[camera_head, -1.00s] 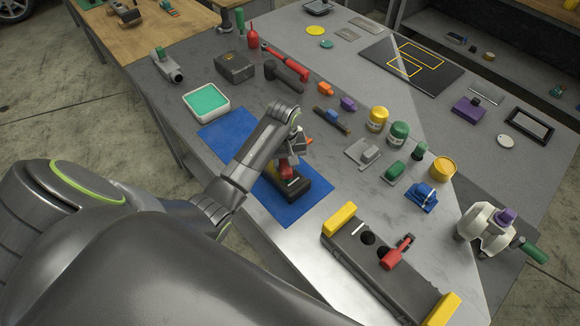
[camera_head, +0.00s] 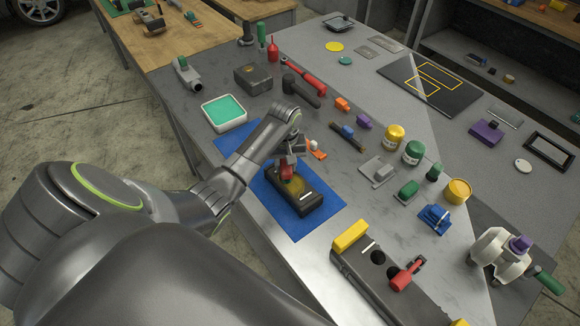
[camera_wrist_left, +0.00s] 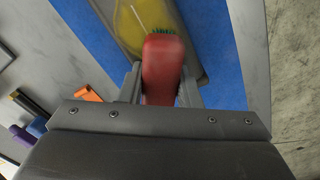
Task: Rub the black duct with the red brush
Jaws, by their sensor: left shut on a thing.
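The black duct (camera_head: 309,202) lies on a blue mat (camera_head: 254,190) on the grey table. A yellowish patch shows on its top, also visible in the left wrist view (camera_wrist_left: 135,25). My left gripper (camera_head: 290,160) is shut on the red brush (camera_wrist_left: 161,72), whose red body also shows over the far-left part of the duct in the head view (camera_head: 287,173). The brush's dark green bristles point at the yellowish patch. They look at or close to the surface; contact is hard to tell. My right gripper is not in view.
A tray with a green pad (camera_head: 224,112) stands behind the mat. An orange item (camera_head: 316,150) lies close to the right of my gripper. A long dark block with yellow ends (camera_head: 350,236) is in front. Tins and small parts crowd the table to the right.

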